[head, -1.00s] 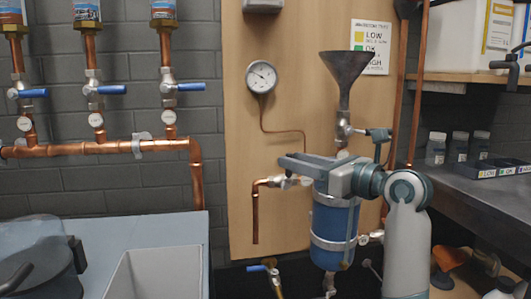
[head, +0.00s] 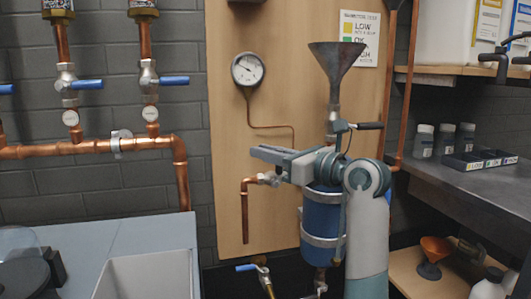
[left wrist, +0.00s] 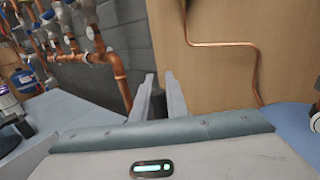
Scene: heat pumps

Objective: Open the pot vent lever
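The blue pot (head: 318,232) with metal bands hangs upright against the wooden board. My left arm covers its upper part and right side. A metal funnel (head: 336,62) stands above it. A lever with a dark handle (head: 368,126) points right from the fitting under the funnel, and appears to be the vent lever. My left gripper (head: 268,153) points left, below and to the left of that lever, in front of the board. In the left wrist view its fingers (left wrist: 161,85) are slightly apart, with nothing visibly held. My right gripper is out of view.
A pressure gauge (head: 247,69) with a thin copper tube is on the board. A copper manifold (head: 95,146) with blue-handled valves runs along the left wall. A sink (head: 150,278) is at lower left. A shelf with bottles (head: 446,138) and a dark tray (head: 478,161) is at right.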

